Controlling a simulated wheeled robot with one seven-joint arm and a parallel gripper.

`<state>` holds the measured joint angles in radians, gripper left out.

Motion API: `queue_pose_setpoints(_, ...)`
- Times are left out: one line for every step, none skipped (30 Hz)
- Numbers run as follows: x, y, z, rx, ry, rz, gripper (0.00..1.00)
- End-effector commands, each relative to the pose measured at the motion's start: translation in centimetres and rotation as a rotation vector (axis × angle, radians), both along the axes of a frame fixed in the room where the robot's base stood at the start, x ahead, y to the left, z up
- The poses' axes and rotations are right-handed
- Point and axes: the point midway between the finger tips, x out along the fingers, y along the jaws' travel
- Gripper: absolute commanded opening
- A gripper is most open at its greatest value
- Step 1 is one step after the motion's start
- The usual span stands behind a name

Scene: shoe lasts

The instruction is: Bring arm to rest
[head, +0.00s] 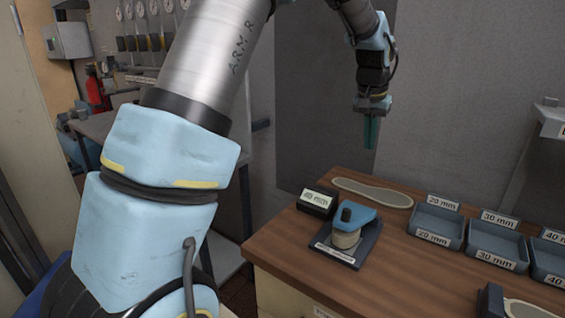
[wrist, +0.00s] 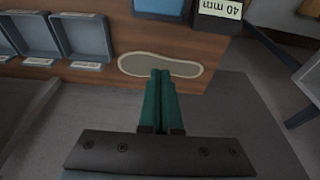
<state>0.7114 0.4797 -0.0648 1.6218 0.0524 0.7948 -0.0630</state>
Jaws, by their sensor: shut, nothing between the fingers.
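My gripper (head: 371,131) hangs pointing down at the back of the wooden bench (head: 290,250), above its far edge and apart from it. Its green fingers are together and hold nothing. In the wrist view the shut fingers (wrist: 161,75) point toward the bench edge, in front of the flat insole shape (wrist: 160,65). My blue and silver arm fills the left half of the head view and hides part of the room.
On the bench are a 40 mm sign (head: 317,202), a blue clamp-like device (head: 346,232), the pale insole outline (head: 373,193) and labelled trays (head: 437,222) for 20, 30 and 40 mm. A grey wall panel (head: 310,130) stands behind. Bare wood lies in front of the trays.

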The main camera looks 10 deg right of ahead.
Motion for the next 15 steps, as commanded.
queue_pose_setpoints(0.4, 1.9, -0.2, 0.004, 0.003, 0.027, 0.00)
queue_pose_setpoints(0.6, 3.3, -0.3, 0.007, 0.005, 0.045, 0.00)
queue_pose_setpoints(0.7, 5.4, -0.6, 0.011, 0.009, 0.074, 0.00)
queue_pose_setpoints(0.8, 7.3, -0.9, 0.013, 0.011, 0.099, 0.00)
queue_pose_setpoints(0.8, 9.3, -1.2, 0.017, 0.017, 0.128, 0.00)
queue_pose_setpoints(0.5, 12.2, -1.6, 0.021, 0.023, 0.168, 0.00)
queue_pose_setpoints(0.2, 14.4, -2.0, 0.023, 0.027, 0.200, 0.00)
queue_pose_setpoints(-0.2, 16.5, -2.3, 0.025, 0.032, 0.232, 0.00)
queue_pose_setpoints(-0.9, 19.3, -2.8, 0.028, 0.038, 0.274, 0.00)
queue_pose_setpoints(-1.5, 21.4, -3.2, 0.031, 0.043, 0.306, 0.00)
queue_pose_setpoints(-2.3, 23.4, -3.6, 0.033, 0.048, 0.337, 0.00)
queue_pose_setpoints(-3.5, 26.0, -4.1, 0.035, 0.054, 0.380, 0.00)
queue_pose_setpoints(-4.4, 27.7, -4.5, 0.037, 0.059, 0.410, 0.00)
queue_pose_setpoints(-5.5, 29.3, -4.9, 0.037, 0.065, 0.439, 0.00)
queue_pose_setpoints(-6.8, 31.3, -5.4, 0.038, 0.070, 0.477, 0.00)
